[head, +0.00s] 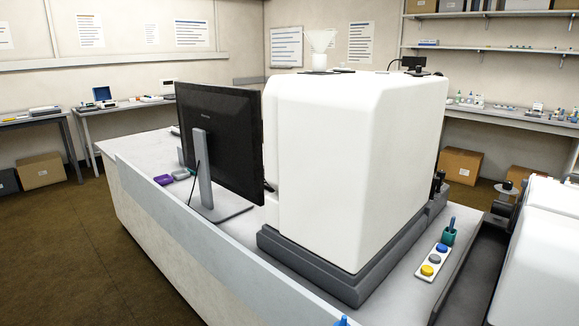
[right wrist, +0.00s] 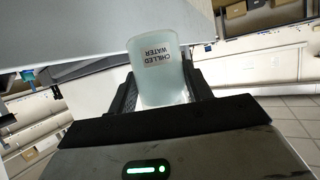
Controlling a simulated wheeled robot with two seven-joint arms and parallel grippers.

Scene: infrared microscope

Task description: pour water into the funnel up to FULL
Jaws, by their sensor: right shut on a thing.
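A pale, translucent funnel (head: 320,42) stands on top of the large white microscope housing (head: 350,160), near its back left edge. Its fill marks are too small to read. In the right wrist view, my right gripper (right wrist: 163,88) is shut on a translucent cup (right wrist: 168,92) labelled CHILLED WATER. The label reads upside down in that view. The cup sits between the two dark fingers, with pale liquid inside. The cup and right gripper do not show in the head view. My left gripper is in neither view.
A black monitor (head: 225,140) stands left of the housing on the bench. A strip with yellow, grey and blue knobs (head: 433,262) and a green pen cup (head: 449,236) lie to its right. A small black device (head: 414,65) sits on the housing top.

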